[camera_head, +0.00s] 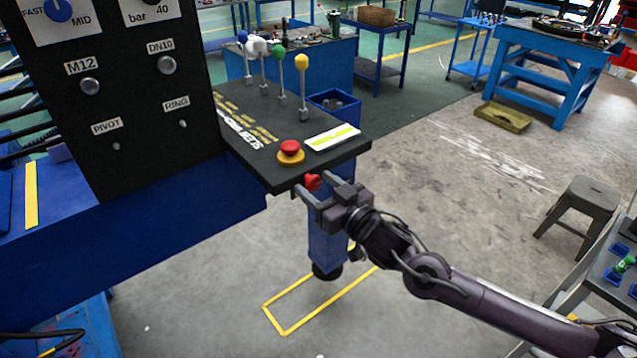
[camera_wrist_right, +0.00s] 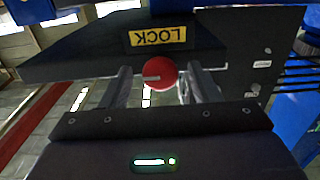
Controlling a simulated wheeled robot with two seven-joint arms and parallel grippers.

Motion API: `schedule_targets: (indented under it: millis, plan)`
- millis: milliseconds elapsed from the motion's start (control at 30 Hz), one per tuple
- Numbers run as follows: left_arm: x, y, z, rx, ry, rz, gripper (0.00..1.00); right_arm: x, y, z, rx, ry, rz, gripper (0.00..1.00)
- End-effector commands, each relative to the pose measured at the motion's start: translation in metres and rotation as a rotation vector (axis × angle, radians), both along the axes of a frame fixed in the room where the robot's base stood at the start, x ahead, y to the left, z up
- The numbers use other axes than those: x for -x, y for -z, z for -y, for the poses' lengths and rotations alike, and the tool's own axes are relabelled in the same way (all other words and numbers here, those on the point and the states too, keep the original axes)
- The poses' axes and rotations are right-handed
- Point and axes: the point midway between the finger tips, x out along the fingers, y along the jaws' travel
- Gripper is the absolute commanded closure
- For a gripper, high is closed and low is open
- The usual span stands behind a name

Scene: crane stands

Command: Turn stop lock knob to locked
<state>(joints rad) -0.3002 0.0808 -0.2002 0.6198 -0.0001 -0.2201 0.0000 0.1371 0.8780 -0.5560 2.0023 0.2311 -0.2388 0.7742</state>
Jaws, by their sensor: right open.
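The stop lock knob (camera_head: 313,182) is a small red knob on the front edge of the black control box (camera_head: 258,150), below the red mushroom stop button (camera_head: 290,149) on its yellow base. In the wrist view the fingers (camera_wrist_right: 160,88) show gaps to the knob. My left gripper is not in view.
Several levers with coloured balls, one yellow (camera_head: 302,62), stand on the box top. A black panel (camera_head: 115,95) with knobs rises at left. A grey stool (camera_head: 580,215) and a blue workbench (camera_head: 540,75) stand right. The floor between is mostly clear.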

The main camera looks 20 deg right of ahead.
Motion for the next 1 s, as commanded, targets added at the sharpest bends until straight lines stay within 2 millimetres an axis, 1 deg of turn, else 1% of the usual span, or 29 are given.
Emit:
schedule_targets:
  millis: [267, 367, 600, 633, 833, 1000]
  plan:
    - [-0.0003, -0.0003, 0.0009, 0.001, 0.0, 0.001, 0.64, -0.0016, 0.0006, -0.0009, 0.0, -0.001, -0.001, 0.44]
    - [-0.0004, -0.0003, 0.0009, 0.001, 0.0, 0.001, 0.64, -0.0015, 0.0006, -0.0008, 0.0, 0.0, -0.001, 0.55]
    - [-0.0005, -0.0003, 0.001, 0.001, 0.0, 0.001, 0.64, -0.0015, 0.0004, -0.0006, 0.0, 0.0, 0.0, 0.86]
    - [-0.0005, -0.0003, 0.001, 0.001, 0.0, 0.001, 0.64, -0.0015, 0.0005, -0.0006, 0.0, 0.0, 0.0, 0.88]
    - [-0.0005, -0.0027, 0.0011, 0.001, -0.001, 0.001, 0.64, -0.0016, -0.0002, -0.0007, -0.015, 0.0, -0.006, 0.89]
    - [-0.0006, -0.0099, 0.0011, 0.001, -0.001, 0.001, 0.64, -0.0015, -0.001, -0.0003, -0.071, 0.002, -0.028, 0.89]
